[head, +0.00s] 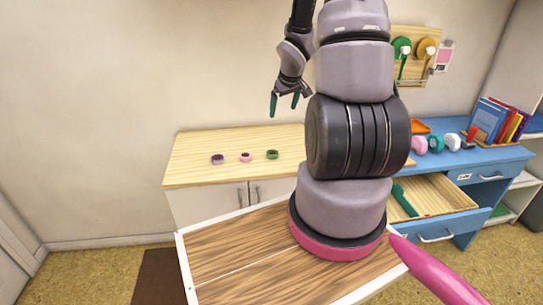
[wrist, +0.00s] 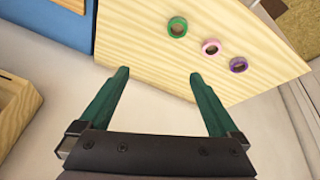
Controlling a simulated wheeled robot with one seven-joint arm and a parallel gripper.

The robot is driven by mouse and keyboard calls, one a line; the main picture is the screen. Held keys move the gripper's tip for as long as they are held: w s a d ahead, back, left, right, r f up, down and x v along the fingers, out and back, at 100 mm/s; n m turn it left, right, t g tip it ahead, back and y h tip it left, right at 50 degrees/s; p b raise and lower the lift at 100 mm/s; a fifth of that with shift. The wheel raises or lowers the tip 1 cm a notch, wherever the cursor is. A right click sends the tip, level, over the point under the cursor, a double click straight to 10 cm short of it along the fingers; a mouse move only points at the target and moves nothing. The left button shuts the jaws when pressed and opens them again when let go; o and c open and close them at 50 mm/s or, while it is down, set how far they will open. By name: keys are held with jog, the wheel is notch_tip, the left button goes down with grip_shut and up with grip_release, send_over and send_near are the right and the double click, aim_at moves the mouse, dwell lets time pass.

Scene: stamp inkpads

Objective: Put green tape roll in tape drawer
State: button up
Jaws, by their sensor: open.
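The green tape roll (head: 272,154) lies on the light wooden cabinet top (head: 190,177), at the right end of a row of three rolls. It also shows in the wrist view (wrist: 177,27), beyond my fingertips. My gripper (head: 284,104) is open and empty, held in the air above the cabinet, apart from the rolls. Its green fingers show in the wrist view (wrist: 158,73). An open drawer (head: 438,192) juts from the blue desk (head: 495,160) at the right, with a green item (head: 404,200) inside. My arm hides part of the drawer. I cannot read its label.
A pink roll (head: 245,157) and a purple roll (head: 218,159) lie left of the green one. Tape dispensers (head: 436,143) and books (head: 488,120) stand on the desk. A pegboard (head: 415,50) hangs on the wall. The cabinet top's left part is clear.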

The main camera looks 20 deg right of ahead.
notch_tip(320, 180, down, 10)
jog(key=n+y, duration=0.1)
jog(key=y, duration=0.1)
send_near(275, 151)
jog(key=shift+s+a+f+g, duration=0.15)
jog(key=shift+s+a+f, duration=0.05)
jog(key=shift+a+f, duration=0.25)
jog(key=shift+s+a+f+g, duration=0.2)
jog(key=shift+a+f, duration=0.15)
jog(key=shift+f, duration=0.25)
jog(key=shift+w+x, duration=0.15)
jog(key=shift+x, duration=1.35)
jog(key=shift+w+x, duration=0.1)
jog(key=shift+x, duration=1.45)
jog(key=shift+r, duration=0.15)
jog(key=c, duration=1.5)
jog(key=shift+c, duration=0.2)
jog(key=shift+r, duration=0.1)
